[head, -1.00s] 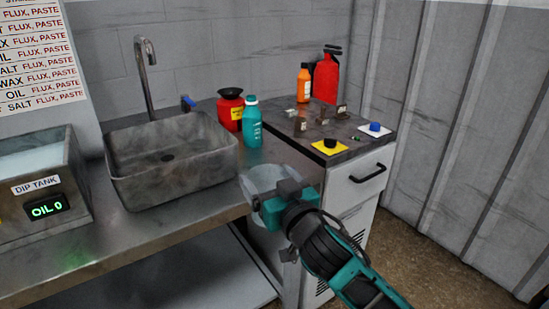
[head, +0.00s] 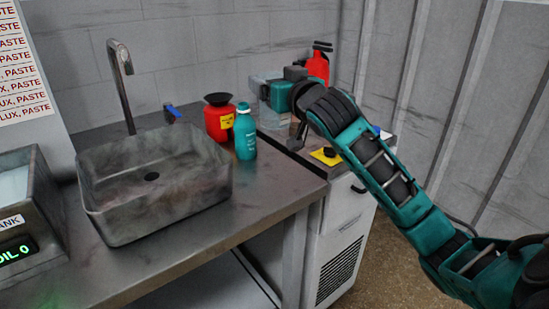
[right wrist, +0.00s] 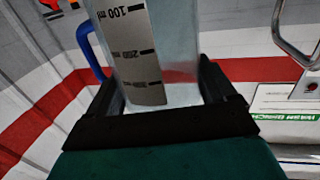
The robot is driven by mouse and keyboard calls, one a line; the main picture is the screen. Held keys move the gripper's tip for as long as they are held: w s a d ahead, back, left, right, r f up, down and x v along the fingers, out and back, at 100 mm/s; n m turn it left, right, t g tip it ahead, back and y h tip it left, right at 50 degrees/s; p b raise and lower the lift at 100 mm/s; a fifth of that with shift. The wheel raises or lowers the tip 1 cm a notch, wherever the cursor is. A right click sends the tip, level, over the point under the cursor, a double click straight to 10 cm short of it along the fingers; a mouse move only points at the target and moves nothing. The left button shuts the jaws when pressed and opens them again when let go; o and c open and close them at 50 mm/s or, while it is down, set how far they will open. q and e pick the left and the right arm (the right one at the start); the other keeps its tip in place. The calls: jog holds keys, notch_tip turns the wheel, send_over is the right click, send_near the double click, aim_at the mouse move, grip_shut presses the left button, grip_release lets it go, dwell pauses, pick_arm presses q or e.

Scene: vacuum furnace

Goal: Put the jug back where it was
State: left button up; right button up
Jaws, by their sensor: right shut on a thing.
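The jug is clear, with a grey scale strip marked in ml, and fills the middle of the right wrist view (right wrist: 182,65). A blue handle (right wrist: 88,48) shows at its left there. In the head view the jug (head: 271,118) is partly hidden behind my right gripper (head: 277,93), to the right of the teal bottle. My right gripper is shut on the jug, one finger on each side. Its base cannot be seen clearly, so I cannot tell whether it touches a surface. My left gripper is not in view.
A teal bottle (head: 245,135) and a red container (head: 218,117) stand beside the sink (head: 150,205). The cabinet at right carries a yellow pad (head: 325,157); a red extinguisher-like bottle (head: 318,65) stands behind. The bench front right of the sink (head: 265,195) is clear.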

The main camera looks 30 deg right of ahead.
aim_at(276, 127)
notch_tip(276, 127, down, 10)
jog(key=shift+f+b, duration=0.15)
jog(key=shift+b, duration=0.9)
notch_tip(276, 127, down, 5)
jog(key=shift+f+b, duration=0.1)
jog(key=shift+b, duration=0.55)
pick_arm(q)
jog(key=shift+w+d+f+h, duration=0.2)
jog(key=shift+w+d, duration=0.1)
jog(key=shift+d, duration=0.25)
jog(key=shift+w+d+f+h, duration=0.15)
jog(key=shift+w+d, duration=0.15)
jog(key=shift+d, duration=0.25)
pick_arm(e)
jog(key=o, duration=1)
jog(key=shift+f, duration=0.15)
jog(key=shift+r, duration=0.2)
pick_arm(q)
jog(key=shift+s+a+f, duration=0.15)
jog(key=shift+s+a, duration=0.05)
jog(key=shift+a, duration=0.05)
pick_arm(e)
jog(key=s, duration=0.4)
jog(key=s+a, duration=0.1)
jog(key=s, duration=0.7)
jog(key=shift+a, duration=0.3)
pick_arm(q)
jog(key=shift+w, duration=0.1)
